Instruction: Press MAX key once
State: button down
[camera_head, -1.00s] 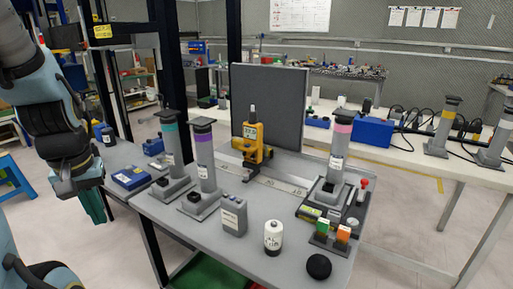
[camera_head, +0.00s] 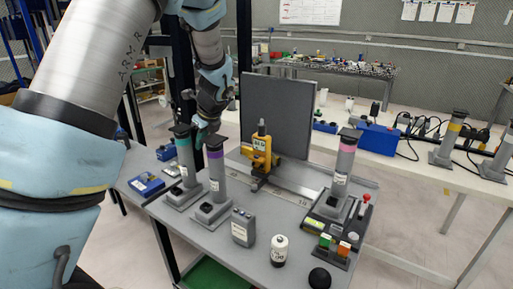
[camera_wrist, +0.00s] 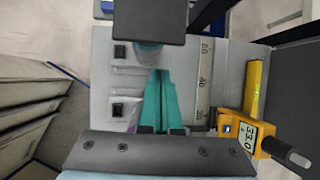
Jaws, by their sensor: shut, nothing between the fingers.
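A yellow handheld meter (camera_head: 259,152) stands upright beside a dark grey panel in the head view. In the wrist view the meter (camera_wrist: 246,130) is at the lower right, its lit display reading about 33.0. A small bluish key (camera_wrist: 227,128) shows beside the display; I cannot read a MAX label on it. My gripper (camera_wrist: 161,80) has teal fingers, closed together and empty, over the grey table to the left of the meter. In the head view my gripper (camera_head: 203,132) is by the tops of the teal-banded and purple-banded posts, apart from the meter.
The teal-banded post (camera_head: 186,160) and purple-banded post (camera_head: 216,170) stand close to my gripper. The dark panel (camera_head: 284,112) rises behind the meter. A pink-banded post (camera_head: 341,170), a grey box (camera_head: 243,228) and a white canister (camera_head: 279,250) stand on the table. A ruler (camera_wrist: 206,85) lies left of the meter.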

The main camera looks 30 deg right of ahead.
jog(key=d+r+m+t+p, duration=0.1)
jog(key=d+r+m+t, duration=0.1)
jog(key=d+m, duration=0.65)
jog(key=m+t+h, duration=0.1)
jog(key=m+t, duration=0.1)
jog(key=m, duration=0.4)
send_over(257, 156)
jog(key=shift+s+r+n, duration=0.25)
jog(key=shift+s+r, duration=0.05)
jog(key=shift+s, duration=0.15)
jog(key=shift+f, duration=0.15)
notch_tip(257, 156, down, 7)
jog(key=b, duration=0.6)
jog(key=shift+a, duration=0.1)
jog(key=shift+f+b, duration=0.35)
jog(key=shift+f, duration=0.45)
jog(key=shift+f, duration=0.4)
